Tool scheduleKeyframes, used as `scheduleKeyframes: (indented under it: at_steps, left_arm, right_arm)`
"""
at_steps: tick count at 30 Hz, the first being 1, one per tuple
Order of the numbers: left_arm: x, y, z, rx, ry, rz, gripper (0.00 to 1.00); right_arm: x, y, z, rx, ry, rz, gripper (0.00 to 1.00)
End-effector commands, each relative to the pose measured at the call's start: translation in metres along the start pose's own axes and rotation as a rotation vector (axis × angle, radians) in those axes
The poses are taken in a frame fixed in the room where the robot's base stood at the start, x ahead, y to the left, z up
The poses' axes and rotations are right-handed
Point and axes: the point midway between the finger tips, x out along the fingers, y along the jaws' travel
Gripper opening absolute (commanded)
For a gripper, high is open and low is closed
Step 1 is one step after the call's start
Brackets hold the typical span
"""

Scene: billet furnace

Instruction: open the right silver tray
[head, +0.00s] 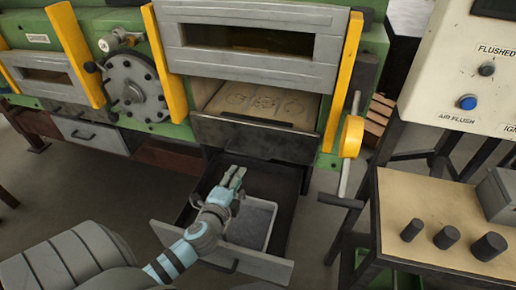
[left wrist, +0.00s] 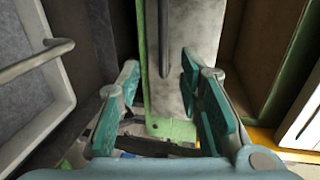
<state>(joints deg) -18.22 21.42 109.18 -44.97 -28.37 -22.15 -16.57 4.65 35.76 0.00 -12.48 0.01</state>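The right silver tray is a drawer (head: 262,266) below the middle of the furnace in the head view. It is pulled out, with its silver front toward me and its dark inside showing. A light-rimmed grey bin (head: 254,222) lies inside it. My left gripper (head: 235,177) is over the drawer, past its front, and my forearm hides part of the front. In the left wrist view my gripper (left wrist: 163,105) has its fingers spread, with nothing between them. Whether it touches the drawer is unclear. My right gripper is not in view.
A silver drawer (head: 90,134) at the left is shut. A furnace opening (head: 262,100) with a tan floor is above the open drawer. At the right stand a table (head: 390,190) with several dark cylinders and a control panel (head: 440,75).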

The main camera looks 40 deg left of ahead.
Motion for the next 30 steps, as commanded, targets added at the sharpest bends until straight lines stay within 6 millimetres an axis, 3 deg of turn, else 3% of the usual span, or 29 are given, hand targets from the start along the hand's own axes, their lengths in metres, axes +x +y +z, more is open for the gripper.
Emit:
scheduleKeyframes:
  at_steps: [5, 10, 16, 21, 28, 30]
  left_arm:
    - [0.029, -0.001, 0.001, 0.001, -0.002, -0.004, 0.33]
    - [0.08, 0.001, 0.001, -0.003, -0.003, -0.002, 0.33]
    - [0.126, 0.002, 0.0, -0.003, -0.001, 0.0, 0.33]
    - [0.141, 0.001, 0.0, -0.002, 0.0, 0.001, 0.33]
    - [0.142, 0.0, 0.0, -0.002, 0.0, 0.001, 0.33]
    - [0.142, 0.0, 0.0, -0.002, 0.0, 0.001, 0.25]
  right_arm:
    - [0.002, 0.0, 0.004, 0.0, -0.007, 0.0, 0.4]
    - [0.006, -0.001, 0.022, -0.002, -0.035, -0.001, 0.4]
    - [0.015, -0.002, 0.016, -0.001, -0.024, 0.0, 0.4]
    - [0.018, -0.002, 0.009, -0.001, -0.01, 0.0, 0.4]
    - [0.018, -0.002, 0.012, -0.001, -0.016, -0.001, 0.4]
    - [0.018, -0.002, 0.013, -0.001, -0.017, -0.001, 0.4]
